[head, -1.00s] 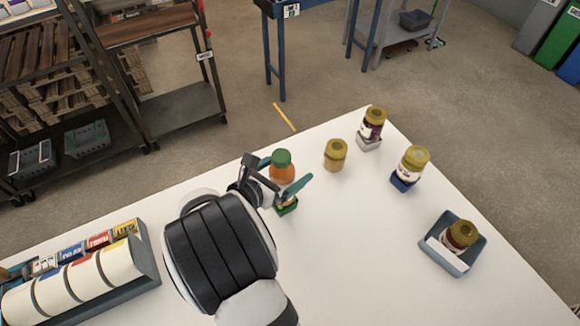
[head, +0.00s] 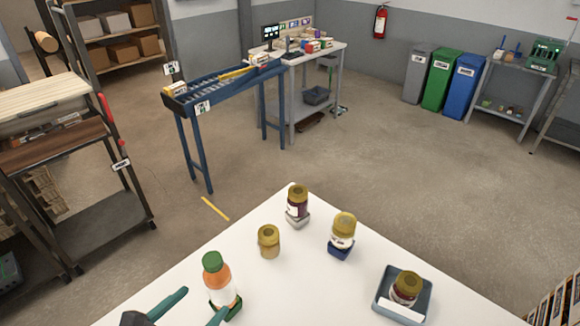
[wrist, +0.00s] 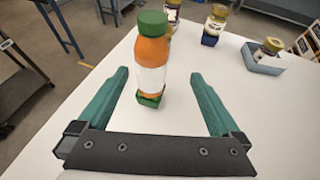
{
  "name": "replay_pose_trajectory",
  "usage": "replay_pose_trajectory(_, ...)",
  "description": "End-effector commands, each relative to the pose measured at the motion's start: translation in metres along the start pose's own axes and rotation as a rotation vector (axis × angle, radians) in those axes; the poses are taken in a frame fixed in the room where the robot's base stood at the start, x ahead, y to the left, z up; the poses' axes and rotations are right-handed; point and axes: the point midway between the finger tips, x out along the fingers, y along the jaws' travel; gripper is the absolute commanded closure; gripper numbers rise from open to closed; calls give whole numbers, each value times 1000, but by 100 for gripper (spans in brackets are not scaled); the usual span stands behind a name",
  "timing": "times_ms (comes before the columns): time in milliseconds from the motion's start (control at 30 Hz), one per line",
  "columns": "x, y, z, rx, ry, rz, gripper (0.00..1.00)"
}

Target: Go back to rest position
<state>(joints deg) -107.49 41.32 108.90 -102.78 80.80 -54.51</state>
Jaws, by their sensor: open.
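An orange bottle with a green cap and white label (head: 217,280) stands upright on a small green base (head: 230,308).
A small gold-lidded jar (head: 268,241) stands on the white table (head: 290,285). One jar (head: 297,203) stands on a white base, another (head: 343,229) on a blue base. A blue-grey tray (head: 423,300) holds a jar (head: 406,287). Floor lies beyond the table.

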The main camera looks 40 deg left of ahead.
Motion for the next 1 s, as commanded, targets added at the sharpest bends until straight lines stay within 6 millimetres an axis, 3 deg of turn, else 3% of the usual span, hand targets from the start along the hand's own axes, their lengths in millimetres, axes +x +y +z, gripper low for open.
replay_pose_trajectory(67,10,-38,-7,115,60,-144,0)
replay_pose_trajectory(167,40,-122,27,427,109,-436,0)
replay_pose_trajectory(200,47,-163,40,582,118,-573,0)
replay_pose_trajectory(267,47,-227,54,839,118,-796,0)
replay_pose_trajectory(300,39,-270,58,1030,105,-956,0)
replay_pose_trajectory(367,15,-330,58,1354,59,-1221,0)
replay_pose_trajectory(400,-7,-362,55,1587,10,-1391,0)
replay_pose_trajectory(500,-61,-403,43,2159,-166,-1754,0)
replay_pose_trajectory(567,-84,-408,37,2467,-293,-1914,0)
replay_pose_trajectory(600,-95,-407,35,-2338,334,1762,0)
replay_pose_trajectory(733,-110,-400,34,-2037,395,1415,0)
replay_pose_trajectory(1000,-110,-399,34,-2010,399,1385,0)
